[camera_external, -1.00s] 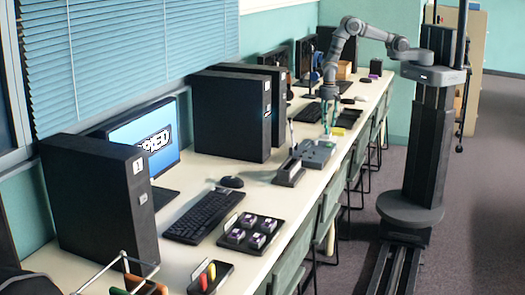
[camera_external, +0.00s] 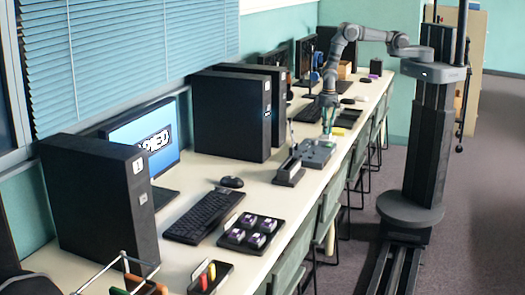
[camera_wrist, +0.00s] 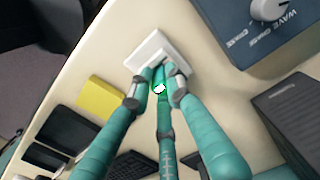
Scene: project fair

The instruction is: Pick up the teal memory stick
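My gripper has teal fingers that point down at the tabletop beyond the grey box in the external view (camera_external: 327,131). In the wrist view its fingertips (camera_wrist: 163,72) are close together at the near edge of a low white block (camera_wrist: 158,48). A small white piece with a bright green edge (camera_wrist: 159,88) shows between the fingers. I cannot tell whether it is part of the teal memory stick. The stick is not clearly seen, as the same-coloured fingers cover that spot. Whether the fingers are closed on anything is not clear.
A blue-grey box with a knob (camera_wrist: 270,25) is close by at upper right in the wrist view. A yellow pad (camera_wrist: 101,98) lies left of the fingers. Black computer towers (camera_external: 232,115) stand along the wall side. The table's front edge is near.

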